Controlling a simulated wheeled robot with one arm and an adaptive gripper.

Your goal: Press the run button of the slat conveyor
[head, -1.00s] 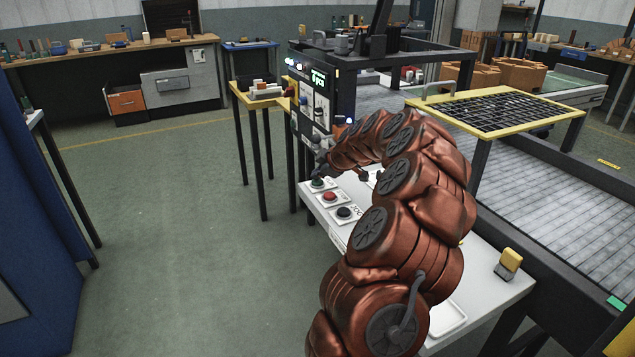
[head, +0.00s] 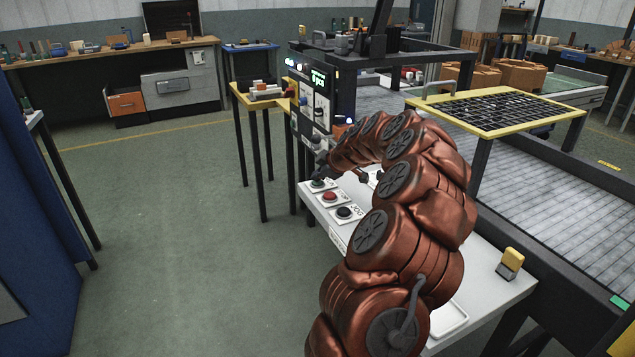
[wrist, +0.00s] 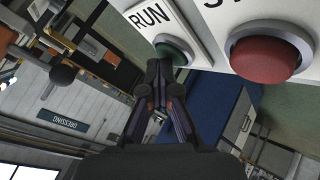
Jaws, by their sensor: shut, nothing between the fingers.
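The green run button (wrist: 174,52) sits on a white plate lettered RUN in the wrist view. In the head view the run button (head: 317,184) is at the far end of a row on the white table, partly covered by my gripper. My gripper (wrist: 158,72) is shut and empty, with its tips overlapping the green button's lower edge in the wrist view. Whether they touch it or press it down cannot be told. In the head view my gripper (head: 321,170) is just above the button. The slat conveyor (head: 560,210) runs along the right.
A red button (wrist: 265,58) is beside the run button; it also shows in the head view (head: 330,196). A black button (head: 344,212) is nearer. A control panel (head: 318,95) with a lit display stands behind. A yellow-topped block (head: 511,260) sits on the table's right.

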